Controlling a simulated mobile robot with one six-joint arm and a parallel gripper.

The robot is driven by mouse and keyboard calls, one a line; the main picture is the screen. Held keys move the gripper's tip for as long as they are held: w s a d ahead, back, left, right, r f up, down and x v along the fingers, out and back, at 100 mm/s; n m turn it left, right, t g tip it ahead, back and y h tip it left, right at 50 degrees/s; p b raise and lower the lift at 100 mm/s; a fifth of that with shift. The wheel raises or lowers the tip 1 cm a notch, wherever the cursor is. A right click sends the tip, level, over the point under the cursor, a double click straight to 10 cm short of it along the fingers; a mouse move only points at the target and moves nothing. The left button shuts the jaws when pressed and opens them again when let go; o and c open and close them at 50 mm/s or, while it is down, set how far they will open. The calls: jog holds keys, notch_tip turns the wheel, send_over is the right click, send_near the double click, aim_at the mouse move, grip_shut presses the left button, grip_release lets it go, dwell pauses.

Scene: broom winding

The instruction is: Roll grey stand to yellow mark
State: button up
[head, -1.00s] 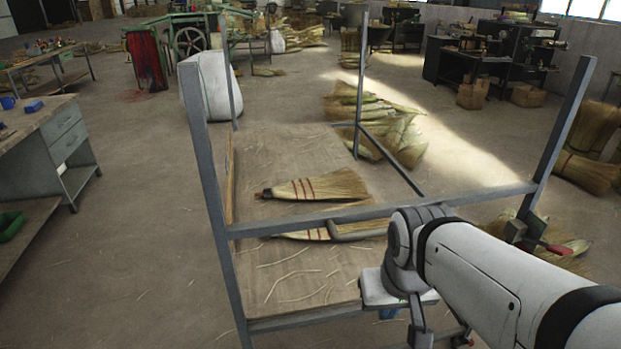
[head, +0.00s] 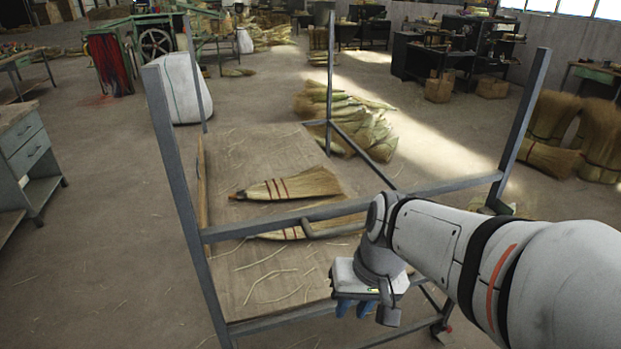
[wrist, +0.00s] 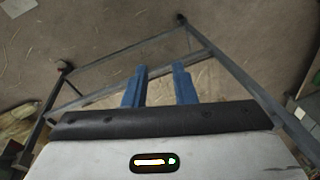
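The grey stand (head: 178,185) is an upright metal frame with a wooden deck, in the middle of the head view, with two brooms (head: 292,186) lying on the deck. My gripper (head: 353,309) is at the near right side of the stand, blue fingertips pointing down. In the wrist view the two fingers (wrist: 159,84) are apart with a clear gap. A rail of the stand (wrist: 100,95) runs behind them; I see nothing clamped. No yellow mark is in view.
A grey workbench (head: 30,160) stands at the left and a white sack (head: 185,92) behind the stand. Broom bundles lie on the floor (head: 350,120) beyond it and stand at the far right (head: 565,125). The floor at the left of the stand is bare.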

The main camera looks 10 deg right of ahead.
jog(key=o, duration=0.3)
jog(key=w+m+y, duration=0.1)
jog(key=w+y, duration=0.1)
jog(key=w+a+f+m+y, duration=0.1)
jog(key=w+y, duration=0.1)
jog(key=w+f+m+y, duration=0.1)
jog(key=w, duration=0.1)
jog(key=shift+a+y, duration=0.2)
jog(key=shift+y, duration=0.2)
jog(key=w+d+f+m+t, duration=0.1)
jog(key=w+d+m+t, duration=0.8)
jog(key=w+d+t, duration=0.6)
jog(key=w+g, duration=0.1)
jog(key=w, duration=0.1)
jog(key=w+a+f+p, duration=0.1)
jog(key=w+a+g, duration=0.1)
jog(key=w, duration=0.1)
jog(key=shift+w+a+f+g+y, duration=0.15)
jog(key=shift+w+f+g+y, duration=0.15)
jog(key=shift+w+f, duration=0.05)
jog(key=shift+c, duration=0.2)
grip_shut()
